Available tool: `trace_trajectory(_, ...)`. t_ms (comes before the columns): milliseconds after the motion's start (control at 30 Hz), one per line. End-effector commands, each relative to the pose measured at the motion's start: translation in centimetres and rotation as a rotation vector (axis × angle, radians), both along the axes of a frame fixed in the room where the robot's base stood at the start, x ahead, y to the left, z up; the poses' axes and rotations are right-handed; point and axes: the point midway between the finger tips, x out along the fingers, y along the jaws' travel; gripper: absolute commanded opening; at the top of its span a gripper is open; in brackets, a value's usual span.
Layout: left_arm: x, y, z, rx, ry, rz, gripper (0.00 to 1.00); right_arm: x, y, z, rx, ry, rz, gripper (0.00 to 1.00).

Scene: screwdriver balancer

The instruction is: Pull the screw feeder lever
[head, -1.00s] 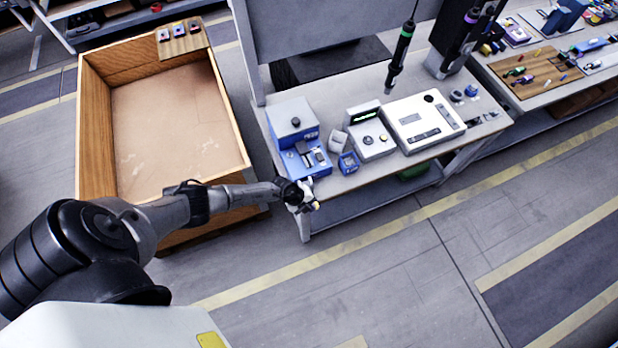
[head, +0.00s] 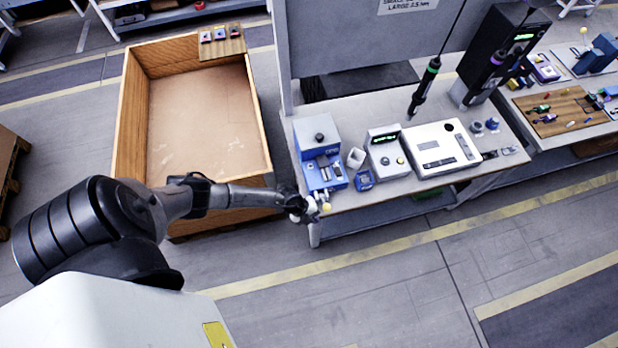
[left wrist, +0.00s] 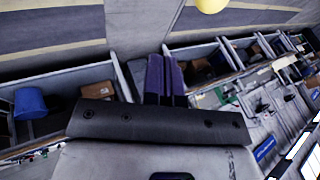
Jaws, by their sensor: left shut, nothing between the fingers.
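The screw feeder (head: 318,138) is a blue and grey box at the left end of the workbench in the head view. A small yellow ball (head: 326,207), apparently the lever's knob, shows just below its front corner. In the left wrist view the yellow ball (left wrist: 212,4) is cut off by the top edge, right of the fingers. My left gripper (head: 306,211) is beside the knob, on its left, at the bench's front left corner. Its fingers (left wrist: 165,78) are shut and empty, apart from the ball in the wrist picture. The lever's arm is not clear. My right gripper is out of view.
Right of the feeder on the bench (head: 352,203) are a small blue bin (head: 364,180), a grey device with a display (head: 386,155) and a white box (head: 440,148). A screwdriver (head: 425,88) hangs above. A large wooden crate (head: 262,125) stands left of the bench.

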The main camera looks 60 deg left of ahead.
Motion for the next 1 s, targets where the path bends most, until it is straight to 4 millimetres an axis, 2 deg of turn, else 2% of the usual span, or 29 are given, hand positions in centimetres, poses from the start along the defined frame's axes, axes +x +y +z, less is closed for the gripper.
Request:
trace_trajectory(133, -1.0, 0.0, 1.8, 0.000, -0.003, -0.002, 0.00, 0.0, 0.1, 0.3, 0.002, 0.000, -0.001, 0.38)
trace_trajectory(400, -1.9, -0.1, 3.5, -0.001, -0.003, 0.000, 0.00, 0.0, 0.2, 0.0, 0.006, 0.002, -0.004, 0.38)
trace_trajectory(1000, -2.2, -0.2, 4.1, 0.000, -0.003, 0.001, 0.00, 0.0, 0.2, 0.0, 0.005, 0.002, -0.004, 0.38)
